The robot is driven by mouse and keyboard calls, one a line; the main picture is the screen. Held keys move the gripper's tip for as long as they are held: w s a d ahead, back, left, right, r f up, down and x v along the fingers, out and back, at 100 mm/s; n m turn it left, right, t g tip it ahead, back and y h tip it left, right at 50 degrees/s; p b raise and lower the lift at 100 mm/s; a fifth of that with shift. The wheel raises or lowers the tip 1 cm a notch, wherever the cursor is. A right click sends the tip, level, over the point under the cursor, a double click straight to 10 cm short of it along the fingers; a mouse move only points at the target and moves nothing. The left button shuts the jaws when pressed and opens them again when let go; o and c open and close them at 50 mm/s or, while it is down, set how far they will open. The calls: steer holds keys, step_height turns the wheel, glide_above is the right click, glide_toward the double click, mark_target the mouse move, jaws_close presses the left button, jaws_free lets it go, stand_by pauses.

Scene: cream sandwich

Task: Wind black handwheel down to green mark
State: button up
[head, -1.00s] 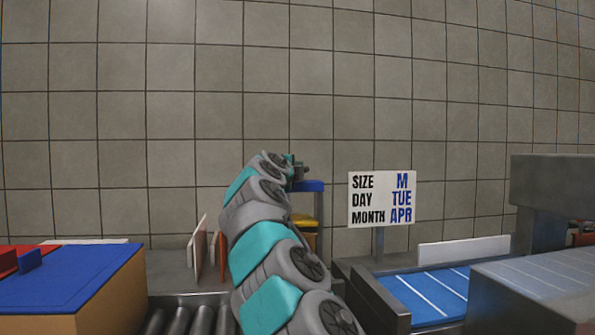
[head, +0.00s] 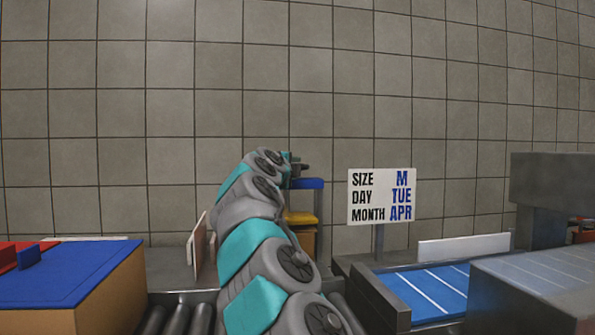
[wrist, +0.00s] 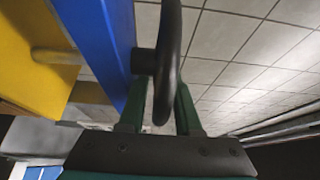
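The black handwheel (wrist: 168,60) is seen nearly edge-on in the wrist view, beside a blue upright (wrist: 98,40). My gripper (wrist: 167,88) has its two green fingers on either side of the rim. The fingers are apart, but I cannot tell whether they press on the rim. A yellow block (wrist: 30,50) with a pale peg is left of the upright. In the head view my gripper (head: 298,167) is at the top of the blue frame (head: 307,184), above a yellow part (head: 301,217). No green mark can be made out.
A size, day and month sign (head: 382,197) stands right of the frame. A blue striped belt (head: 425,293) and a grey machine (head: 535,295) are at the right. A blue-topped box (head: 65,277) is at the left. Rollers (head: 178,320) run along the front.

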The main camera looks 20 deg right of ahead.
steer(key=b+v, duration=0.1)
steer(key=v, duration=0.5)
steer(key=shift+s, duration=0.2)
steer(key=shift+f, duration=0.1)
